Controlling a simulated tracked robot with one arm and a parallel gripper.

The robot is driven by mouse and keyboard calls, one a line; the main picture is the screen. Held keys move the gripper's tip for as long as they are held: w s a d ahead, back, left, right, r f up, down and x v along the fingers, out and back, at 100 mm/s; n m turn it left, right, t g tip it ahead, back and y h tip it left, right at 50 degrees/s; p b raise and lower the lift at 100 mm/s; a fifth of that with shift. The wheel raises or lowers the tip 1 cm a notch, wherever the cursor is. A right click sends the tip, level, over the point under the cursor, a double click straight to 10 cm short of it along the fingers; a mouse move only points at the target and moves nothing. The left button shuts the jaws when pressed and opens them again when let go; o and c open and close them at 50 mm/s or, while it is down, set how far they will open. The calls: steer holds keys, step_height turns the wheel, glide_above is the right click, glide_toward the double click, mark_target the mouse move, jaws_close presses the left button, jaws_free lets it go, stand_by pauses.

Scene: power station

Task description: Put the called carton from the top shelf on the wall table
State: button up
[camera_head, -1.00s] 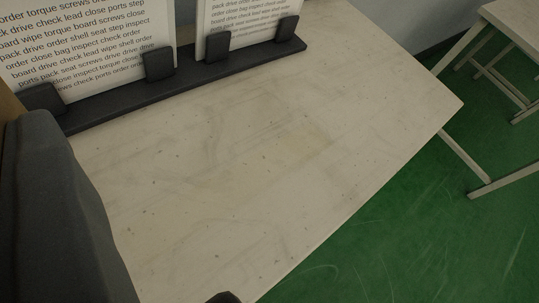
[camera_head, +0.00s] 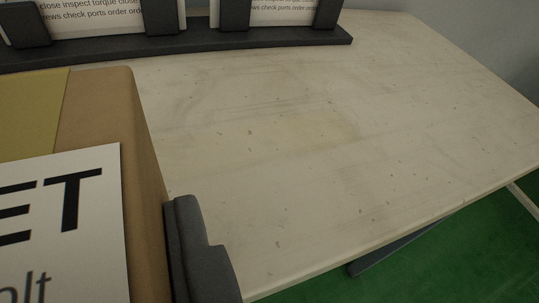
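A brown carton (camera_head: 148,180) with a yellow-olive band on top and a white label fills the lower left, close to the camera. The label's visible letters end in "ET", with "olt" below. One dark finger of my gripper (camera_head: 203,255) lies against the carton's right side. The other finger is out of view. The carton appears held between them. The pale wooden table (camera_head: 300,150) spreads behind and to the right of it. The carton's underside is hidden, so I cannot tell whether it touches the tabletop.
A dark rack (camera_head: 270,42) holding printed sheets (camera_head: 282,12) stands along the table's back edge. The tabletop in front of it is clear. The table's front edge runs down to the lower left, with green floor (camera_head: 440,255) beyond.

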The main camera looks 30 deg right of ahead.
steer(key=shift+w+d+p, duration=0.3)
steer(key=shift+p, duration=0.05)
steer(key=w+d, duration=0.3)
steer(key=w+d+f, duration=0.1)
steer(key=w+d, duration=0.2)
steer(key=w, duration=0.1)
steer(key=w+d, duration=0.2)
steer(key=w, duration=0.1)
steer(key=shift+w+d+f+b, duration=0.25)
steer(key=shift+w+d+b, duration=0.05)
steer(key=shift+w+d, duration=0.5)
steer(key=shift+f+b, duration=0.8)
steer(key=shift+f, duration=1.1)
steer(key=shift+r, duration=0.1)
steer(key=o, duration=1.2)
steer(key=p+v, duration=0.2)
steer(key=v, duration=1)
steer(key=shift+p, duration=0.35)
